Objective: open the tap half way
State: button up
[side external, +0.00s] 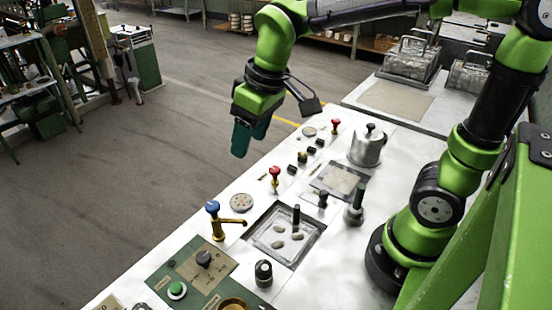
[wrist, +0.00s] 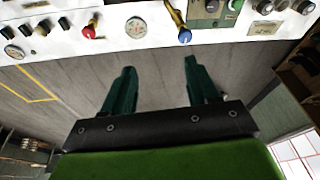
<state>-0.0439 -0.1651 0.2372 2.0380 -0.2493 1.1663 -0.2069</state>
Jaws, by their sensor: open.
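A tap with a blue knob (side external: 212,207) and a brass spout (side external: 232,221) stands beside the nearer sunken basin (side external: 258,243). In the wrist view the blue knob (wrist: 184,36) is near the top edge, beyond my right fingertip. Two red-knobbed fittings stand further along the counter, one nearer (side external: 275,171) and one farther (side external: 335,123); one red knob (wrist: 89,31) also shows in the wrist view. The pictures do not show which tap is meant. My gripper (side external: 251,146) is open and empty, raised by the counter's floor-side edge; its fingers (wrist: 159,66) touch nothing.
A green control panel (side external: 219,255) with a green button is at the near end. A metal pot (side external: 367,147) stands farther back on the white counter, beside a second basin (side external: 341,180). Small dark knobs and round gauges dot the counter. The floor (side external: 130,180) is clear.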

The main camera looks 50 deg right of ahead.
aim_at(212, 205)
jog(key=shift+w+a+r+n+g+h, duration=0.5)
jog(key=shift+w+a+r+n+g, duration=0.75)
jog(key=shift+w+a+n, duration=1.95)
jog(key=shift+n+g, duration=0.25)
jog(key=shift+n, duration=0.25)
jog(key=f, duration=1.7)
jog(key=shift+s+a, duration=0.3)
jog(key=shift+s, duration=0.1)
jog(key=shift+r, duration=0.1)
jog(key=c, duration=1)
jog(key=shift+c, duration=0.2)
